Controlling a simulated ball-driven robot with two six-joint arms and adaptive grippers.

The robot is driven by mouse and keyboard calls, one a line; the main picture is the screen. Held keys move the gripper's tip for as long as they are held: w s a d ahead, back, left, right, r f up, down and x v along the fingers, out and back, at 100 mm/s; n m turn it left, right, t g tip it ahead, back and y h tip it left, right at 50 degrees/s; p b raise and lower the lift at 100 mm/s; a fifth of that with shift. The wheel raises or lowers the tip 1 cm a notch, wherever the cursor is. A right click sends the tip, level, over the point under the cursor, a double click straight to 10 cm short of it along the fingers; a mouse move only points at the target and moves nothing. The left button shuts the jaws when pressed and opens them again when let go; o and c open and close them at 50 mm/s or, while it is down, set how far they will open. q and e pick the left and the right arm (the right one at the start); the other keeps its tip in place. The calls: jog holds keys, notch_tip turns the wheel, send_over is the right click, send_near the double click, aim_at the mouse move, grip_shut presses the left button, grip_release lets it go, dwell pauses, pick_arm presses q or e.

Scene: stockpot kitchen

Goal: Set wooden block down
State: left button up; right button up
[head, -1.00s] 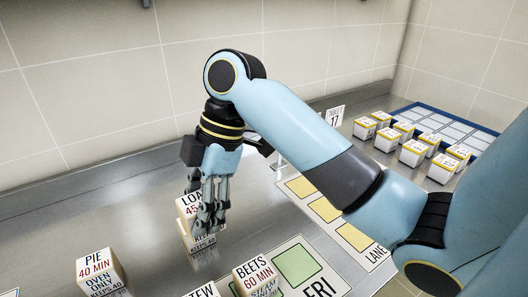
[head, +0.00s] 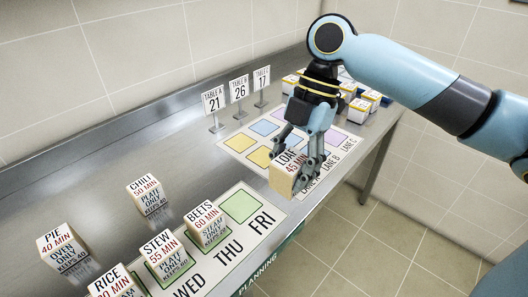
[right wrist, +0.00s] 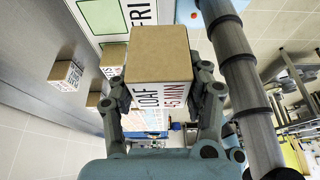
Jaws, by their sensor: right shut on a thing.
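My right gripper (head: 302,178) is shut on the wooden loaf block (head: 283,180), a pale block with a white label reading LOAF 45 MIN. The block is tilted and appears held above the counter, between the planning mat and the lane mat in the head view. The planning mat (head: 262,212) has an empty green FRI square (head: 242,206). The beets block (head: 205,222) stands at THU and the stew block (head: 166,255) at WED. My left gripper is out of view.
The chili block (head: 147,195) and pie block (head: 65,250) stand on the steel counter behind the mat; the rice block (head: 115,282) is at the bottom. Table signs (head: 239,90) stand behind the lane mat (head: 232,143). Several boxes (head: 358,108) are farther right.

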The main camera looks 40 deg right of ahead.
jog(key=shift+s+d+f, duration=0.1)
jog(key=shift+s+d, duration=0.05)
jog(key=shift+d, duration=0.25)
jog(key=w+a+f, duration=0.1)
jog(key=w+f, duration=0.1)
jog(key=w, duration=0.1)
jog(key=w+a+f, duration=0.2)
jog(key=w, duration=0.1)
jog(key=w+a+f, duration=0.2)
jog(key=w+f, duration=0.1)
jog(key=w, duration=0.1)
jog(key=shift+a, duration=0.2)
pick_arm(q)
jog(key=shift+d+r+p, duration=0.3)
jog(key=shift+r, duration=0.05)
pick_arm(e)
jog(key=shift+w+f, duration=0.1)
jog(key=shift+f, duration=1.95)
jog(key=shift+f, duration=0.1)
jog(key=o, duration=1.3)
jog(key=shift+c, duration=0.2)
